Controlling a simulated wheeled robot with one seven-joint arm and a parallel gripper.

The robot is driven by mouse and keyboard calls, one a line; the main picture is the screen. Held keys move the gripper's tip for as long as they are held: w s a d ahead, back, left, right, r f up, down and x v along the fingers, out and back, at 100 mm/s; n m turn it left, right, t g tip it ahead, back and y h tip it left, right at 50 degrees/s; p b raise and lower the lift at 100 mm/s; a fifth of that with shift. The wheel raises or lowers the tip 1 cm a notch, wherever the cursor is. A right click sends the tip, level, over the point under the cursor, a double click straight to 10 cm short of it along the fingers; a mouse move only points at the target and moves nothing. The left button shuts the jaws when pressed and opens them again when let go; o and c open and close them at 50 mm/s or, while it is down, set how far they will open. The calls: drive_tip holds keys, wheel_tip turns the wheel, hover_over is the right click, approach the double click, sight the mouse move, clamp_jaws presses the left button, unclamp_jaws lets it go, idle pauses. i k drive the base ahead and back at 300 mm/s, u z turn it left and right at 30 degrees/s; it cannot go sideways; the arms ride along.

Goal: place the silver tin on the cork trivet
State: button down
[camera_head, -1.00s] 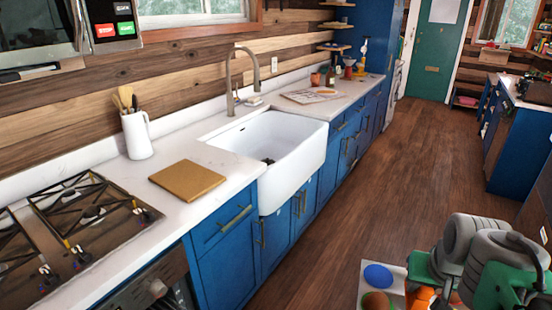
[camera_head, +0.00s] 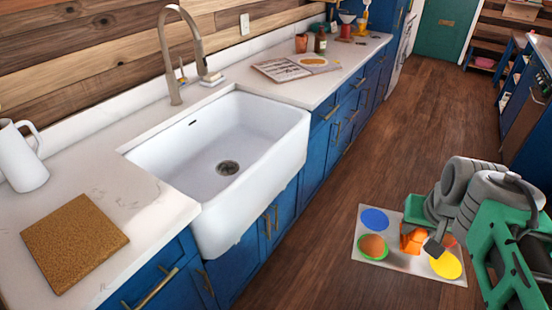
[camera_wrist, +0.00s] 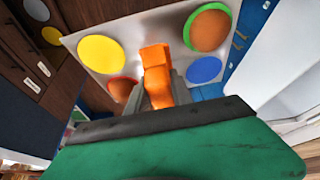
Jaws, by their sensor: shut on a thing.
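The cork trivet (camera_head: 75,243), a flat brown square, lies bare on the white counter left of the sink in the head view. My gripper (camera_head: 424,243) is at the lower right, well to the right of the trivet and out over the floor. In the wrist view, my gripper (camera_wrist: 157,90) has its grey fingers around an orange thing (camera_wrist: 156,72), which also shows in the head view (camera_head: 411,240). I cannot tell what this thing is. I cannot make out a silver tin in either view.
A pale board (camera_head: 386,262) with coloured discs is just beyond my gripper; what supports it is unclear. The white sink (camera_head: 225,150) and tall faucet (camera_head: 170,60) stand right of the trivet. A white jug (camera_head: 22,158) is behind the trivet. The floor aisle (camera_head: 390,140) is clear.

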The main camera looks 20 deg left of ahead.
sight(70, 236)
drive_tip(key=i, duration=1.4)
drive_tip(key=u, duration=4.3)
drive_tip(key=i, duration=1)
drive_tip(key=z, duration=0.05)
